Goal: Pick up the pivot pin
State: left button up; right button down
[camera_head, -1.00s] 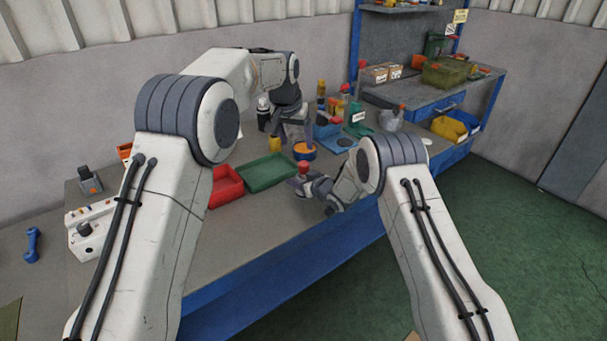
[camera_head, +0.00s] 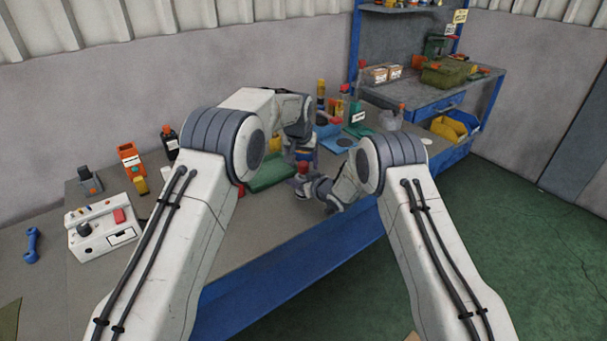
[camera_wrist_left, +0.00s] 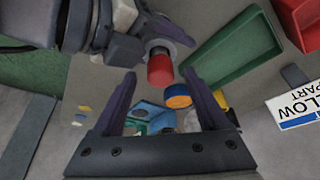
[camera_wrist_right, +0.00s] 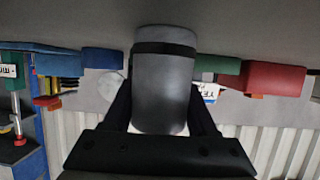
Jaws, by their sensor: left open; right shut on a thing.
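The pivot pin appears to be the grey cylinder with a red end (camera_head: 302,168). My right gripper (camera_head: 306,184) is shut on it at the table's front edge and holds it upright, red end up. In the right wrist view its grey body (camera_wrist_right: 162,95) with a dark band sits between the fingers. My left gripper (camera_head: 302,150) is open just above the red end. In the left wrist view the red end (camera_wrist_left: 160,70) lies around the line between the open fingertips; I cannot tell whether they touch it.
A green tray (camera_head: 272,174) lies left of the grippers, with a red tray (camera_wrist_left: 298,18) beside it.

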pick_arm(q)
jog(key=shift+x, duration=0.75)
grip_shut()
jog(key=shift+r, duration=0.1)
notch_tip(320, 180, up, 10)
jog(key=shift+f, duration=0.1)
pick_arm(e)
jog(key=shift+c, duration=0.6)
grip_release()
